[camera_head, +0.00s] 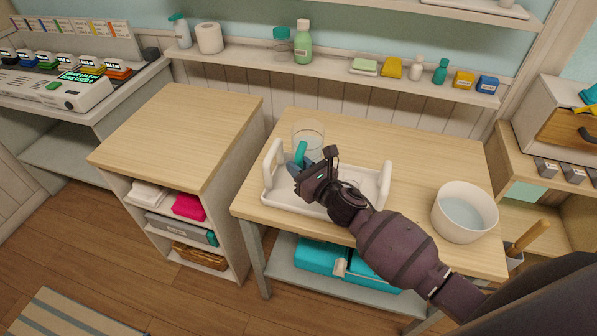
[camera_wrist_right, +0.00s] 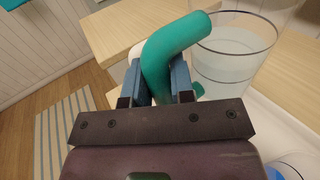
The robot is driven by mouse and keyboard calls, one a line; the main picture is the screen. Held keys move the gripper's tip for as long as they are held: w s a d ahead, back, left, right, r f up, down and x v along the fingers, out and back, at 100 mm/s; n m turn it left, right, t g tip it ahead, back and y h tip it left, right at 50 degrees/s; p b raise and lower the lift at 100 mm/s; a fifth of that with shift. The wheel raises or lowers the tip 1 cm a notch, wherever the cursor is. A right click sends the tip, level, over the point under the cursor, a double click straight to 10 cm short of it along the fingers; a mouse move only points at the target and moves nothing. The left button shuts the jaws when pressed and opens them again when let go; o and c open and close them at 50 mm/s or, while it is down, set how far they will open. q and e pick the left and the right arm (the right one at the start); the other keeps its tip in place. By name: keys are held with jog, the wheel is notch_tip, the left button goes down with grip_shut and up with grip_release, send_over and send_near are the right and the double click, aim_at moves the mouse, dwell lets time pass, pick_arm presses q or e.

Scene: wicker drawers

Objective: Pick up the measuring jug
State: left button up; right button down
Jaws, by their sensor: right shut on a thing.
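The measuring jug (camera_head: 310,132) is clear, with a teal handle (camera_head: 300,152). It is at the back left of the white tray (camera_head: 378,200) in the head view; I cannot tell whether it rests on something or hangs just above. My right gripper (camera_head: 297,168) is shut on the handle. In the right wrist view the teal handle (camera_wrist_right: 172,48) passes between the two blue fingers of the right gripper (camera_wrist_right: 160,82), and the clear jug body (camera_wrist_right: 232,62) with dark ring lines stands beside it, upright. My left gripper is not in view.
The tray with raised end handles sits on a wooden table (camera_head: 400,145). A white bowl (camera_head: 464,212) of water stands at the right. A lower wooden cabinet top (camera_head: 180,135) at the left is clear. A wall shelf (camera_head: 340,75) holds bottles, soap and small boxes.

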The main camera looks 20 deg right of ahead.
notch_tip(320, 180, up, 9)
jog(key=shift+r+p, duration=0.1)
jog(key=shift+p, duration=1)
jog(key=shift+r+p, duration=0.5)
jog(key=shift+r, duration=1.65)
jog(key=s+f+m+h+b, duration=0.1)
jog(key=s+f+m+h, duration=0.1)
jog(key=f+m+h, duration=0.1)
jog(key=s+a+f+m+h+b, duration=0.1)
jog(key=s+f+m+h, duration=0.1)
jog(key=h, duration=0.4)
jog(key=s+f+m+h+b, duration=0.1)
jog(key=s+f+m+h, duration=0.1)
jog(key=f+m+h, duration=0.2)
jog(key=shift+s+a+f+h, duration=0.1)
jog(key=shift+f+h, duration=0.1)
jog(key=shift+f, duration=0.2)
jog(key=shift+s+a+f+h, duration=0.1)
jog(key=shift+f+h, duration=0.1)
jog(key=shift+f, duration=0.15)
jog(key=shift+w, duration=0.1)
